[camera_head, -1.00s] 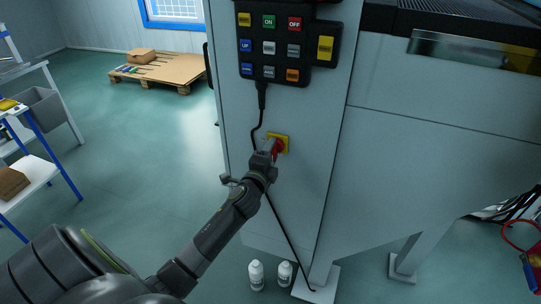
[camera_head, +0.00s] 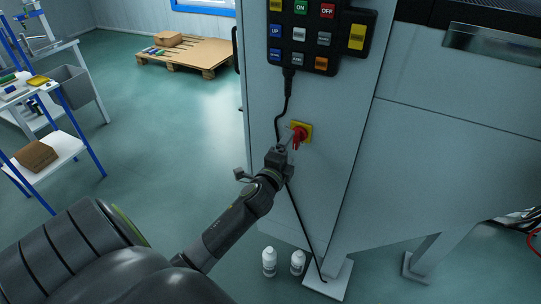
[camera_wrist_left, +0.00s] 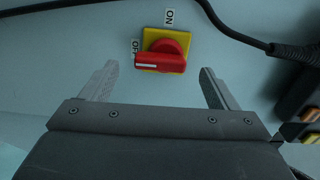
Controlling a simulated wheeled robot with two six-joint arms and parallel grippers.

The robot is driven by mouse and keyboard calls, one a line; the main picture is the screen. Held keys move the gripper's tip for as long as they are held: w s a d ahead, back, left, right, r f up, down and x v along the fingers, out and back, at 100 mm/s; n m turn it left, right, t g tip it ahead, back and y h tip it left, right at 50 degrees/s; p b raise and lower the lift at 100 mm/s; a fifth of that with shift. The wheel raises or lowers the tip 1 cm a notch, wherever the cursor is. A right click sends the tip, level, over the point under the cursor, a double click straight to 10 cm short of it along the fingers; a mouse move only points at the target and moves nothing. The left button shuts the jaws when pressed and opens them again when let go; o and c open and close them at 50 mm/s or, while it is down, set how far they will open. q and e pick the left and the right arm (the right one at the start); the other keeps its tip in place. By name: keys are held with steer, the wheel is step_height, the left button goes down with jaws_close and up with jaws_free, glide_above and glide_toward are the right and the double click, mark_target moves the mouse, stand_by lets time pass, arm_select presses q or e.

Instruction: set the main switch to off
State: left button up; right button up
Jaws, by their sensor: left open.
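The main switch is a red rotary handle (camera_head: 298,136) on a yellow plate (camera_head: 307,129), on the side of the grey cabinet. In the left wrist view the red handle (camera_wrist_left: 163,56) has a white line on the side of the OFF label (camera_wrist_left: 135,49); the ON label (camera_wrist_left: 169,16) is above the plate. My left gripper (camera_head: 286,143) is open in front of the switch. In the left wrist view its fingers (camera_wrist_left: 158,68) stand apart on either side of the handle, seemingly short of it and not touching. My right gripper is not in view.
A black button box (camera_head: 312,38) hangs above the switch, and its cable (camera_head: 281,108) runs down beside the plate. Two white bottles (camera_head: 269,262) stand on the floor near the cabinet foot (camera_head: 330,280). A pallet (camera_head: 190,54) and a blue-framed cart (camera_head: 62,146) are farther left.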

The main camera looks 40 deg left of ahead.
arm_select(q)
steer(key=b+v, duration=0.1)
steer(key=v, duration=1.2)
steer(key=shift+s, duration=0.35)
steer(key=shift+f, duration=0.15)
steer(key=s+f+n+g+h, duration=0.1)
steer(key=s+f+n+g, duration=0.2)
steer(key=f, duration=0.9)
steer(key=s+a+f+n+g, duration=0.1)
steer(key=s+f+n+g, duration=0.15)
steer(key=f, duration=0.85)
steer(key=s+f+n+g+h, duration=0.1)
steer(key=s+f+n+g, duration=0.2)
steer(key=f, duration=0.9)
steer(key=s+d+f+n+g, duration=0.1)
steer(key=s+f+n+g, duration=0.1)
steer(key=s+f, duration=0.4)
steer(key=s+d+f+n+g+h, duration=0.1)
steer(key=s+f+n+g, duration=0.2)
steer(key=s, duration=0.9)
steer(key=s+d+f+n+g, duration=0.2)
steer(key=s+f, duration=0.6)
steer(key=s, duration=0.1)
steer(key=shift+s+f+g, duration=0.25)
steer(key=shift+f+g, duration=0.1)
steer(key=shift+c, duration=0.4)
